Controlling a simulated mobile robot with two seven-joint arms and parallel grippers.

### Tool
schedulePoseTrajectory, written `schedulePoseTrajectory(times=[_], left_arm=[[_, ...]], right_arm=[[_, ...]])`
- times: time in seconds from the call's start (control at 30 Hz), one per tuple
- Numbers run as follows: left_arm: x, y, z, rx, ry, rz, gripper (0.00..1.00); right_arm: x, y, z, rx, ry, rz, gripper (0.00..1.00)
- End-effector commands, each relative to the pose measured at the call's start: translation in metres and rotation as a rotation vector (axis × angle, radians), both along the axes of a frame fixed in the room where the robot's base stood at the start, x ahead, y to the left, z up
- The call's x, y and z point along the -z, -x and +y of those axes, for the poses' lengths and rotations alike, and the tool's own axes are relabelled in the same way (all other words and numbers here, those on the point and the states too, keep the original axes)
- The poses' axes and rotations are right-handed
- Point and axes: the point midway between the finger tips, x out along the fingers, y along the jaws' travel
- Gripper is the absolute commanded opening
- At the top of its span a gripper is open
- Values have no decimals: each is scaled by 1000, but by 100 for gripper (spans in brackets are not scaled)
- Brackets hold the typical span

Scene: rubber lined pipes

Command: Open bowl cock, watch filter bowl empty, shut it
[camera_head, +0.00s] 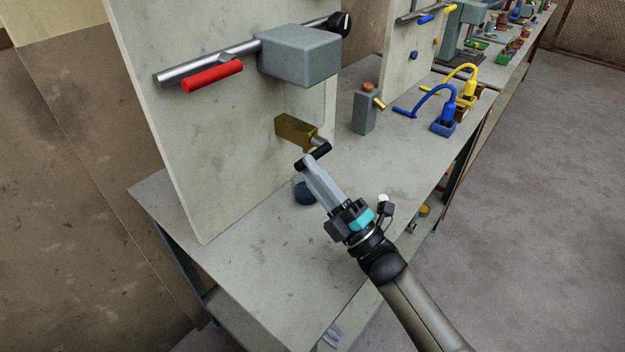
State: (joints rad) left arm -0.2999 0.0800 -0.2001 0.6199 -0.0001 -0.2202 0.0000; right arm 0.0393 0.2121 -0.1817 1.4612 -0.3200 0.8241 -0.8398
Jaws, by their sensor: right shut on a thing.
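The brass bowl cock (293,130) sticks out from the grey upright panel, below the grey filter head (300,55). A faint, see-through shape between them may be the bowl; its contents cannot be made out. The cock's black handle (319,151) slants down to the left from a short metal stem. My right gripper (308,167) reaches in from the lower right and is shut on this black handle at its lower left end. A dark blue cup (304,194) stands on the bench below the cock, partly hidden by my gripper. My left gripper is out of view.
A metal pipe with a red lever (213,76) and black knob (340,23) runs through the filter head. A grey post (365,112) and blue and yellow hoses (437,97) stand to the right. The bench (270,270) in front is bare.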

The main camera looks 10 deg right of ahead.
Motion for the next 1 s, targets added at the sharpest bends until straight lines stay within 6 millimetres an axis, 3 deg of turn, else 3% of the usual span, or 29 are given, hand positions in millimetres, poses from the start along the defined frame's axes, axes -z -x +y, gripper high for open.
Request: schedulePoseTrajectory(times=[0.2,0.7,0.73,1.0], left_arm=[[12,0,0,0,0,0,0],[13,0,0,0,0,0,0],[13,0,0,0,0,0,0],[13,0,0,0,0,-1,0]], right_arm=[[6,0,-1,0,50,-35,0],[6,-1,-1,1,65,-46,0],[6,-1,-1,1,65,-46,23],[6,-1,-1,1,62,-46,52]])
